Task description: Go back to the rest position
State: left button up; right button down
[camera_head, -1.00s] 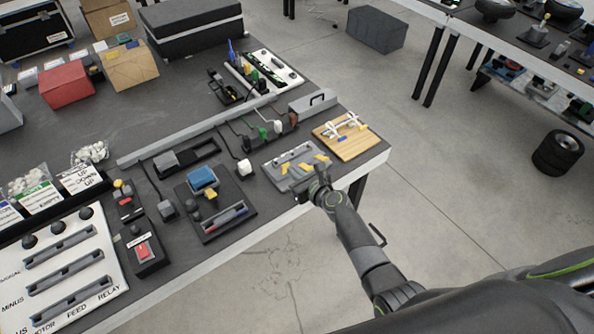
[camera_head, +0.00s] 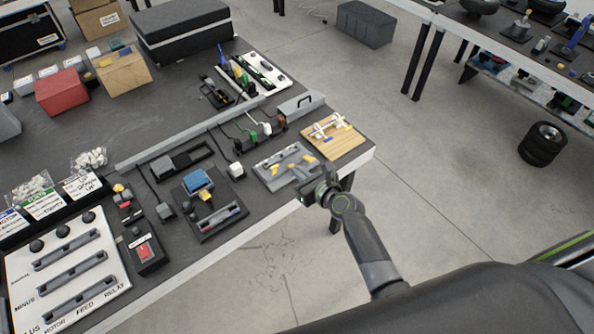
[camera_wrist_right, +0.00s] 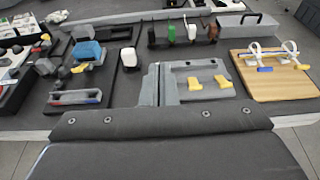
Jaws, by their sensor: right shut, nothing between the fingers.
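My right gripper (camera_head: 308,192) is at the front edge of the workbench (camera_head: 262,222) in the head view, just in front of a grey plate (camera_head: 270,175) with yellow handles. Its fingers (camera_wrist_right: 160,84) are shut with nothing between them, and point toward the bench in the right wrist view. The height of the fingertips above the bench edge is hard to tell. My right arm reaches up from the lower right. My left arm and gripper are not in view.
Beside the grey plate is a wooden board (camera_head: 347,147) with white clamps, also in the right wrist view (camera_wrist_right: 255,82). A device with a blue block (camera_head: 197,180) sits left of the plate. Open floor (camera_head: 440,200) lies right of the bench.

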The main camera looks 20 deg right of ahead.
jog(key=shift+w, duration=0.1)
dwell(0.3)
jog(key=shift+f, duration=0.1)
jog(key=s+d+f+n+g+h+b, duration=0.3)
jog(key=s+f+n, duration=0.5)
jog(key=f, duration=0.7)
jog(key=s+d+f+n+g+h+b, duration=0.1)
jog(key=s+d+f+n+g+b, duration=0.3)
jog(key=s+f, duration=0.75)
jog(key=s+d+f+n+g+b, duration=0.1)
jog(key=s+d+f+n+g, duration=0.1)
jog(key=s+f+n, duration=0.4)
jog(key=s+d+f+n+g+h+b, duration=0.1)
jog(key=s+f+n, duration=0.6)
jog(key=s, duration=0.7)
jog(key=s+d+f+n+g+h+b, duration=0.1)
jog(key=s+d+f+n+g+b, duration=0.1)
jog(key=s+f+n, duration=0.4)
jog(key=s+d+f+b, duration=0.1)
jog(key=s+d+f, duration=0.1)
jog(key=s, duration=0.1)
jog(key=shift+s+f+n+g, duration=0.15)
jog(key=shift+s+n+g, duration=0.15)
jog(key=shift+s, duration=0.1)
